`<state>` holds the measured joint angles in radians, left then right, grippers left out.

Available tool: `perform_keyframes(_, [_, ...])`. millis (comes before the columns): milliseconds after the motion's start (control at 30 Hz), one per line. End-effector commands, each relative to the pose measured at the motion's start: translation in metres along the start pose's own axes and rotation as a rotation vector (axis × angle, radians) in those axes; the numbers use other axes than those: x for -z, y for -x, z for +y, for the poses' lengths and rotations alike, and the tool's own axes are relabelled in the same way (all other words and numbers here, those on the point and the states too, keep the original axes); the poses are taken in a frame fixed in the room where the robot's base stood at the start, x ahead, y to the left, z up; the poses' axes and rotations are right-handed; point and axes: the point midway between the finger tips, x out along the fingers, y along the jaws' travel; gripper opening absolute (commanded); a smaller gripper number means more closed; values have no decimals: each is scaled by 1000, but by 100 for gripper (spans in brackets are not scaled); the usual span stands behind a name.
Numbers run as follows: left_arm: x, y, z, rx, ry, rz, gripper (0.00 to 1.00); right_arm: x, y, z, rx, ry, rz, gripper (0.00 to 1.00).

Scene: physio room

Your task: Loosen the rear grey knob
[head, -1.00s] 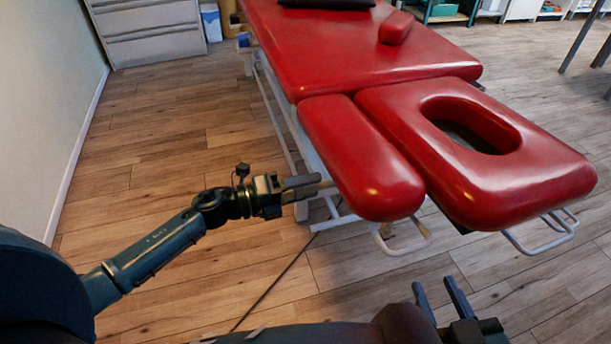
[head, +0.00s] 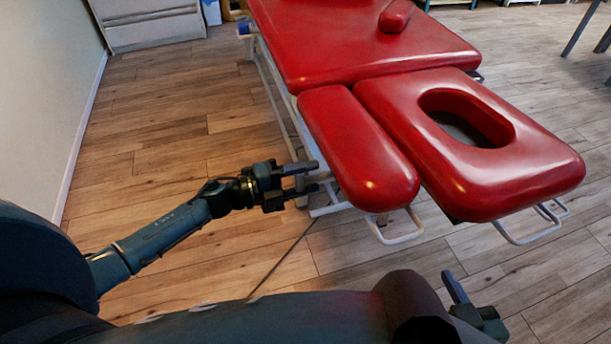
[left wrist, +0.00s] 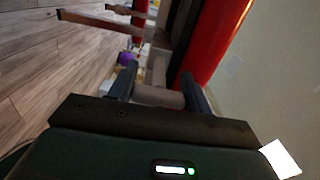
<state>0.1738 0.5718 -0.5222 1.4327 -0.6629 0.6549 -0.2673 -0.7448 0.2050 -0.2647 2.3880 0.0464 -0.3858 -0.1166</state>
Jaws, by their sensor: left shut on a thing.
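My left gripper (head: 306,178) is at the left side of the red treatment table (head: 368,45), low beside the narrow red armrest cushion (head: 358,150). In the left wrist view its two fingers (left wrist: 158,92) are shut on a grey cylindrical knob (left wrist: 157,97). The fingers stand apart by the width of the knob. In the head view the fingers mostly hide the knob. I cannot tell from these views which of the table's knobs it is. My right gripper (head: 462,292) is at the bottom right, away from the table and empty; one finger shows clearly, the other is hidden.
The red face cushion with its hole (head: 475,145) lies right of the armrest. A white tube handle (head: 398,237) sticks out below the armrest. A dark cable (head: 280,268) runs over the wooden floor (head: 150,165). The floor left of the table is clear up to the wall.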

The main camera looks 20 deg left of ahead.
Motion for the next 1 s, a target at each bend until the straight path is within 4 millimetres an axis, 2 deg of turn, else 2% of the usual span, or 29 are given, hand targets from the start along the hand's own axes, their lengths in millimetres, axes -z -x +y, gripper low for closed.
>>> perform_keyframes(200, [1,0,0,1,7,1,26,0,0,0,-1,0,0,36])
perform_keyframes(233, [1,0,0,1,7,1,52,0,0,0,-1,0,0,36])
perform_keyframes(467, [0,0,0,1,4,1,70,0,0,0,-1,0,1,36])
perform_keyframes(767, [0,3,0,0,3,0,71,0,0,0,-1,0,1,36])
perform_keyframes(867, [0,13,0,-1,4,-1,71,2,0,0,-1,-1,2,36])
perform_keyframes(1000, [0,40,1,-4,3,-2,71,4,1,1,-2,-5,6,36])
